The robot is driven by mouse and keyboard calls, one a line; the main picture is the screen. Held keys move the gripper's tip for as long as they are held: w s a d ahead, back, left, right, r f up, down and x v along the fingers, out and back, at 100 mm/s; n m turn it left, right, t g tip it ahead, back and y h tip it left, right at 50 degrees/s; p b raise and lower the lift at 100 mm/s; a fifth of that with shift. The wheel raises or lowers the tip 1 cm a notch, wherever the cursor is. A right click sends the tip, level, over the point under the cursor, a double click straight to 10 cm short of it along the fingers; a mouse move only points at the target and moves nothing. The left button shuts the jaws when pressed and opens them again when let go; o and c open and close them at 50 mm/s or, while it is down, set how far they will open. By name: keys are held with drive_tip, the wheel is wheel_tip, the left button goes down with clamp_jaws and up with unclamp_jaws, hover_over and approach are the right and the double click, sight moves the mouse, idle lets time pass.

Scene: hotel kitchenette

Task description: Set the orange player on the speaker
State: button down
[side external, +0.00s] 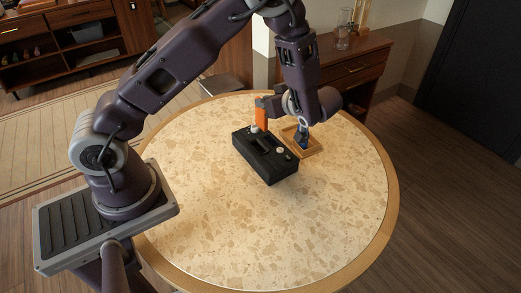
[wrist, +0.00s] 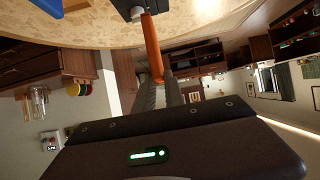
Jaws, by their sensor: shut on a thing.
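The orange player (side external: 261,119) is a slim orange block, held upright over the far left end of the speaker. It also shows in the wrist view (wrist: 152,48), edge-on between the fingertips. My gripper (side external: 264,102) is shut on its upper part; its grey fingers show in the wrist view (wrist: 160,82). The speaker (side external: 268,160) is a black box with pale knobs on top, lying on the round table. A pale knob-like piece shows by the player's lower end. I cannot tell whether the player touches the speaker.
A small wooden tray (side external: 314,147) with a dark and blue thing in it stands just right of the speaker, under my wrist. The round speckled table (side external: 230,225) is clear in front. A wooden cabinet (side external: 350,72) with a glass stands behind it.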

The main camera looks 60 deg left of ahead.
sight(264, 130)
drive_tip(key=f, duration=1)
drive_tip(key=shift+s+a, duration=0.15)
drive_tip(key=shift+s, duration=0.2)
drive_tip(key=c, duration=1.4)
unclamp_jaws()
